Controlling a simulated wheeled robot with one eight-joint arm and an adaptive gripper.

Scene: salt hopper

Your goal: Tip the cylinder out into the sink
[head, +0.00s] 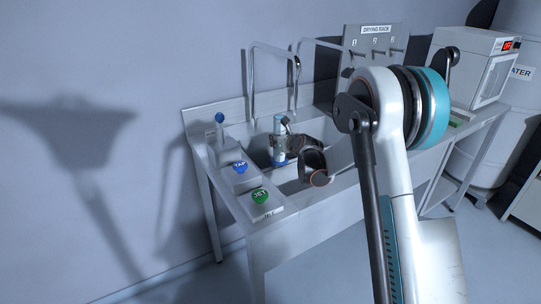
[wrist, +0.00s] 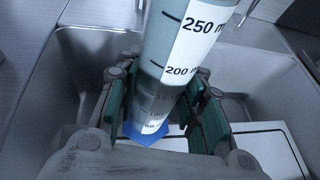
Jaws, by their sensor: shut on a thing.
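The cylinder (wrist: 178,52) is a clear graduated one with black marks, 250 and 200 among them, and a blue foot (wrist: 153,138). My gripper (wrist: 163,108) is shut around its lower part, with a green pad on each side. The wrist view looks down along it, with its foot farther from the camera than the marked upper part. Its top end is out of that view. The grey metal sink (wrist: 70,75) lies below and around my gripper. In the head view my wrist is over the sink area, but the grip is too small to judge.
A blue TAP button (head: 240,167) and a green JET button (head: 259,196) sit on the counter's left end. Tall bent pipes (head: 251,75) rise behind the sink. A drying rack panel (head: 375,50) stands at the back, and a white oven-like box (head: 473,68) at the right.

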